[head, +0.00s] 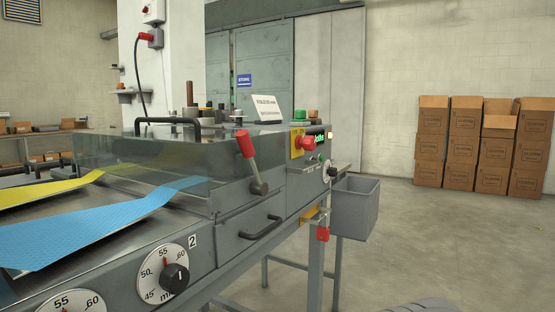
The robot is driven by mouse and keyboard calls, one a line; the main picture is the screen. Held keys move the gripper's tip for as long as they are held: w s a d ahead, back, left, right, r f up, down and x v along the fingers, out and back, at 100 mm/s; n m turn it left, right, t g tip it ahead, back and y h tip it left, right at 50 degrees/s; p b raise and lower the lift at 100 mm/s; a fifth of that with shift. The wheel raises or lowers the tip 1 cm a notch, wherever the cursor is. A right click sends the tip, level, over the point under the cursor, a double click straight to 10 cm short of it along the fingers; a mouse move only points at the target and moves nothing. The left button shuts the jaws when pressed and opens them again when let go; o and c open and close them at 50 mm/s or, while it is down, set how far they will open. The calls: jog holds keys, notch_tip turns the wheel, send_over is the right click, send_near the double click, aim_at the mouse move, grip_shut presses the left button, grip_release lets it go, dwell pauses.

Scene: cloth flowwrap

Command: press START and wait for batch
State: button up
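The wrapping machine (240,215) fills the left and middle of the head view. At its right end a red mushroom button (306,143) sits on a yellow plate (296,150). A small green-lit display (320,138) is beside it. Small controls, one of them green, sit just below the display, but I cannot read a START label. A green cap (299,115) and an orange-brown cap (312,114) stand on top. Blue cloth (90,230) and yellow cloth (50,188) run into the clear cover. My gripper is not in view.
A lever with a red handle (247,145) and a drawer handle (260,229) stick out of the front. Numbered dials (163,273) are at lower left. A grey bin (356,208) hangs at the right end. Cardboard boxes (463,140) stand by the wall. Floor at right is clear.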

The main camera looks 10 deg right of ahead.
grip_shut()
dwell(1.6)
